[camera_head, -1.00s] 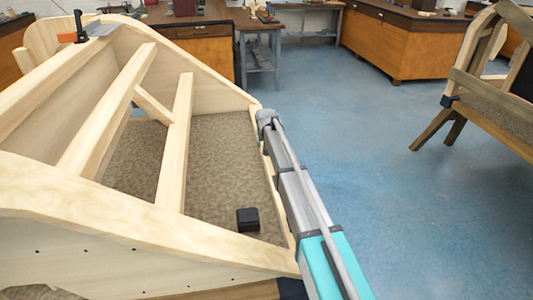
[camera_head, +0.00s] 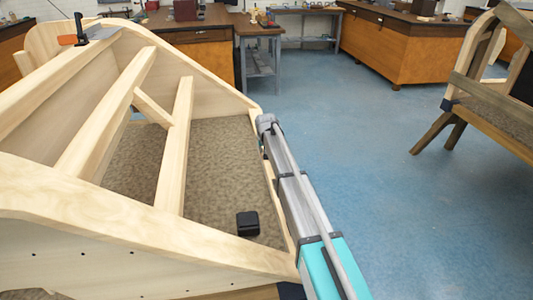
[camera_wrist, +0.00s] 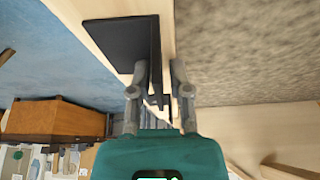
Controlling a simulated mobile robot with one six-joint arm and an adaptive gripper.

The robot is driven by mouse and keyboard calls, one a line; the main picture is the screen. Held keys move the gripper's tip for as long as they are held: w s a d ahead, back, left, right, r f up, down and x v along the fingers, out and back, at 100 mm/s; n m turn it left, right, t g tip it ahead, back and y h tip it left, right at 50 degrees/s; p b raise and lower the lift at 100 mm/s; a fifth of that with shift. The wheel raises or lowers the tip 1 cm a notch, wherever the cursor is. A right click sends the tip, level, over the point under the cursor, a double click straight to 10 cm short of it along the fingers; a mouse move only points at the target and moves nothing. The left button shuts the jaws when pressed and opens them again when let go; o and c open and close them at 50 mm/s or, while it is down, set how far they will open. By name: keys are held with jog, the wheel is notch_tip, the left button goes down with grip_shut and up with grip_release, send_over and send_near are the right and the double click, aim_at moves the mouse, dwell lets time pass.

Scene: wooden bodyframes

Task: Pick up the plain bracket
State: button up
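A black L-shaped bracket (camera_wrist: 118,42) shows in the wrist view, against a pale wooden beam. One flat plate faces the camera and a thin flange runs down from it. My gripper (camera_wrist: 159,70) is in front of the bracket, its two grey fingers apart. The flange's edge appears to lie between the fingers, with a gap visible on the right side; contact cannot be told. I cannot make out whether the bracket is plain. In the head view my arm hides most of the gripper and the bracket.
The large pale wooden frame (camera_head: 110,205) fills the left, with slanted beams and a brown textured panel. A small black block (camera_head: 248,223) sits on that panel. Blue floor (camera_head: 385,210) is open to the right.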

grip_shut()
jog(key=shift+r, duration=0.1)
notch_tip(320, 180, up, 3)
jog(key=p, duration=0.2)
jog(key=shift+f+p, duration=0.2)
jog(key=shift+p, duration=0.15)
jog(key=s+d+r+p, duration=0.7)
jog(key=s+r+p, duration=0.3)
jog(key=s, duration=0.2)
jog(key=shift+s+r, duration=0.15)
jog(key=shift+a, duration=0.2)
dwell(0.6)
